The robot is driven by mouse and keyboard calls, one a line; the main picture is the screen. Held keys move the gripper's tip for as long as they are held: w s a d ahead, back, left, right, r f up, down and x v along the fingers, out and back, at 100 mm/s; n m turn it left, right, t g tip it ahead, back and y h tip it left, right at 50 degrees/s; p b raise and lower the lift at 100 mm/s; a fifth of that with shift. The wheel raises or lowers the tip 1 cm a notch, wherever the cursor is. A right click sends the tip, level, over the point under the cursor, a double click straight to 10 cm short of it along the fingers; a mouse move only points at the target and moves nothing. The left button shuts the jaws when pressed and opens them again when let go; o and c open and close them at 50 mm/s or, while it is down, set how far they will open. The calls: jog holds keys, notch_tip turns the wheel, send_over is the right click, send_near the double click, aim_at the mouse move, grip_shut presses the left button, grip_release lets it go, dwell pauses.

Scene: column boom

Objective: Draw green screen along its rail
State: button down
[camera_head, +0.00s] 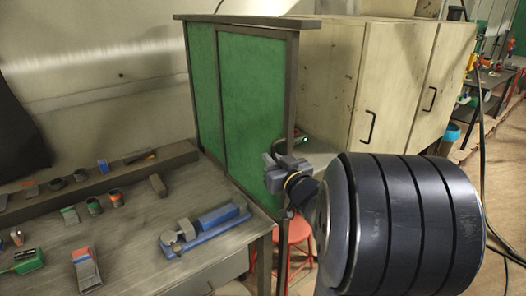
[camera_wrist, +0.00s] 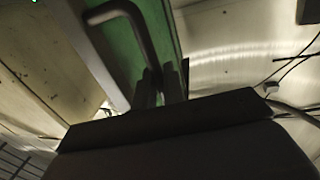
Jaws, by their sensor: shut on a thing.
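The green screen (camera_head: 248,90) stands upright in a dark frame at the far right end of the workbench. A dark top bar (camera_head: 240,20) runs along its upper edge. My gripper (camera_head: 277,180) is at the screen's near right edge, shut on its dark handle. In the wrist view the handle (camera_wrist: 140,28) is a bent bar that runs down between the fingers of my gripper (camera_wrist: 160,88). Part of the green screen (camera_wrist: 118,42) shows behind it. The grip itself is partly hidden by my wrist in the head view.
The workbench (camera_head: 130,225) at left holds a blue-grey vise (camera_head: 208,225) and several small tools. A red stool (camera_head: 298,232) stands below and behind my gripper. Pale cabinets (camera_head: 385,75) with dark handles stand behind the screen. A dark cable hangs at right.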

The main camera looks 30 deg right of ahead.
jog(key=shift+s+d, duration=0.1)
jog(key=shift+s, duration=0.55)
jog(key=c, duration=1.6)
grip_release()
jog(key=s, duration=1.1)
jog(key=shift+w, duration=0.1)
jog(key=w, duration=1.1)
jog(key=shift+w, duration=0.25)
